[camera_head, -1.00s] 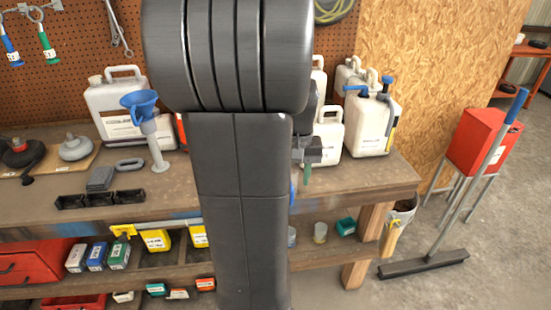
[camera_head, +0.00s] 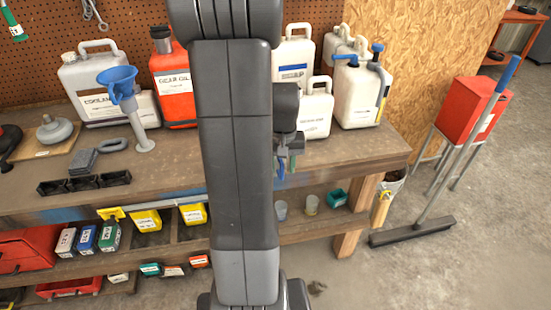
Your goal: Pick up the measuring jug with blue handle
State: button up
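I cannot clearly make out a whole measuring jug. A small blue piece (camera_head: 281,168) shows at the bench's front edge, right against my arm's outline; it could be a blue handle, but the rest is hidden behind my arm. My gripper (camera_head: 287,158) hangs over the front part of the bench, just beside and above this blue piece in the picture. A narrow greenish piece shows at its tip. The fingers are small and partly covered by my arm, so I cannot tell whether they are open or touching anything.
A broom (camera_head: 440,185) leans by a red box (camera_head: 470,120) at the right.

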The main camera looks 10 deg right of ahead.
aim_at(282, 179)
jog(key=shift+w+f, duration=0.1)
jog(key=shift+f, duration=1.9)
grip_shut()
